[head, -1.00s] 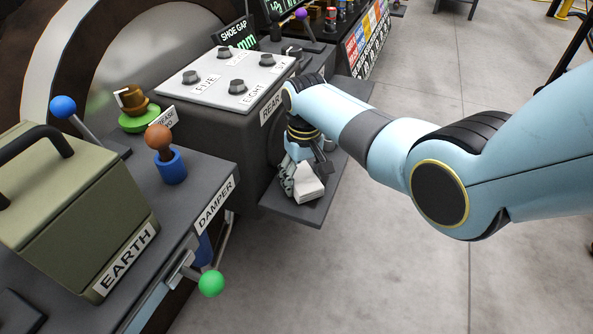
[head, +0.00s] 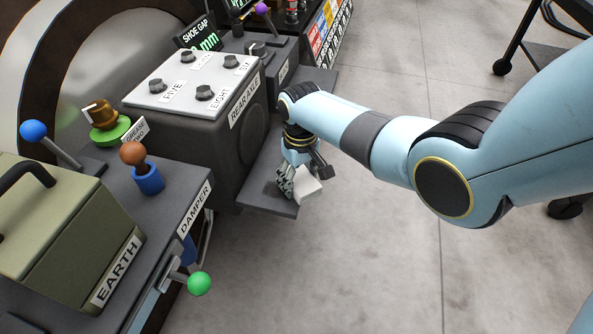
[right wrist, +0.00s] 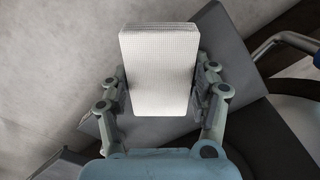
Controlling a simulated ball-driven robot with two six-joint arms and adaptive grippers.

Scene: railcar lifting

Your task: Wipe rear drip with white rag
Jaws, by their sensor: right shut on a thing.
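The white rag (head: 306,185) is a small white block in the head view, at the outer edge of a dark grey shelf (head: 262,192) beside the box labelled REAR AXLE. My right gripper (head: 296,180) is shut on it. In the right wrist view the rag (right wrist: 160,70) shows a fine woven pattern and sits between both fingers (right wrist: 160,105). The shelf (right wrist: 235,50) lies behind it there. Whether the rag touches the shelf I cannot tell. No drip can be made out on the shelf. My left gripper is not in view.
The REAR AXLE box (head: 190,120) with several knobs stands left of the shelf. An olive EARTH box (head: 60,230), a green-knobbed lever (head: 199,283) and a blue-knobbed lever (head: 34,131) are at the left. Open concrete floor (head: 380,260) lies to the right.

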